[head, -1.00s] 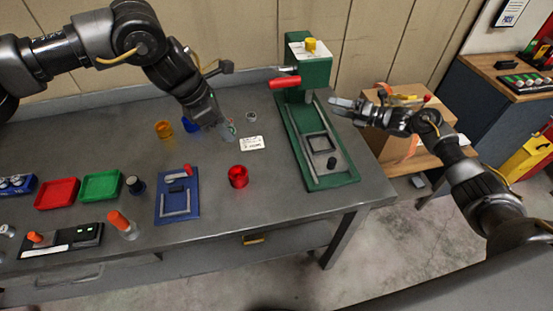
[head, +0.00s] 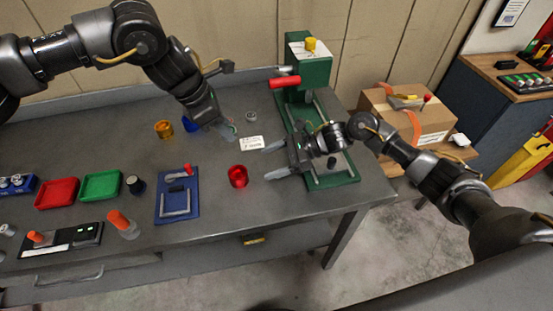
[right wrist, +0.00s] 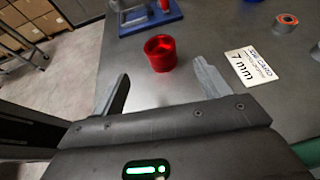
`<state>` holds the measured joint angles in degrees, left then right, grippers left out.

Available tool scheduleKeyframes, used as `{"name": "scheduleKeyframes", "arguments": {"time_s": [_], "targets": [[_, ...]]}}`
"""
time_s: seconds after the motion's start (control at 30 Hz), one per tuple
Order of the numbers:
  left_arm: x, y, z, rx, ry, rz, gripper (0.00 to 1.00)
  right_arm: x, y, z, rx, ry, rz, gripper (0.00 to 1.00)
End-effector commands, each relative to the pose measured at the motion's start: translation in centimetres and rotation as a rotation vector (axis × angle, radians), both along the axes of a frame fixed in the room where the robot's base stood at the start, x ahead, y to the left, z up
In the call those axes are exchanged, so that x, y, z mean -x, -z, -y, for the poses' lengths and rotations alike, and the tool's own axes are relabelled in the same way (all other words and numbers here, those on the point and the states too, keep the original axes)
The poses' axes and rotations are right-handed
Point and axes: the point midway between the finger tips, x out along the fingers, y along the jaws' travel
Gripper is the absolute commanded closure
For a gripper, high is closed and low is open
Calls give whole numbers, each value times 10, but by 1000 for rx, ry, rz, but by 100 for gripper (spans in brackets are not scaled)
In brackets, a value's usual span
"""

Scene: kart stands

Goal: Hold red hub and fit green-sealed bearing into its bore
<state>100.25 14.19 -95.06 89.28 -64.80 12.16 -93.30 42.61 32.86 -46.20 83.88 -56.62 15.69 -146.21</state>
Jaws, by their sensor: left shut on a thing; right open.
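The red hub (head: 238,176) stands upright on the grey bench, its open bore facing up. It also shows in the right wrist view (right wrist: 160,52), just beyond the gap between the fingers. My right gripper (head: 271,161) is open and empty, to the right of the hub and pointing at it; its fingers also show in the right wrist view (right wrist: 161,76). They are apart from the hub. My left gripper (head: 229,132) is shut, low over the bench behind the hub. A small greenish part shows at its fingertips, seemingly the green-sealed bearing (head: 233,127), mostly hidden by the fingers.
A white "7 mm" card (head: 251,143) lies behind the hub. A grey ring (head: 251,116) lies behind the card. A ring with an orange face (right wrist: 286,20) shows in the wrist view. The green press (head: 340,180) stands right; a blue fixture (head: 166,208) is left of the hub.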

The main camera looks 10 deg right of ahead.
Motion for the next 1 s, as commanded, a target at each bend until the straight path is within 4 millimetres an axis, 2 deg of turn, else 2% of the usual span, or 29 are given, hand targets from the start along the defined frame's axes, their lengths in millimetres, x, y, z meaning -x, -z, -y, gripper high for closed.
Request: {"name": "scheduleKeyframes", "arguments": {"time_s": [0.3, 0.5, 0.7, 1.0], "targets": [[0, 0, 0, 0, 0, 0, 89, -5, 22, -55, -3, 0, -4, 24], [0, 0, 0, 0, 0, 0, 89, -8, 34, -82, -3, 2, -3, 24], [0, 0, 0, 0, 0, 0, 89, -10, 40, -97, -1, 2, -2, 24], [0, 0, 0, 0, 0, 0, 89, -10, 41, -99, -1, 2, -2, 24]]}}
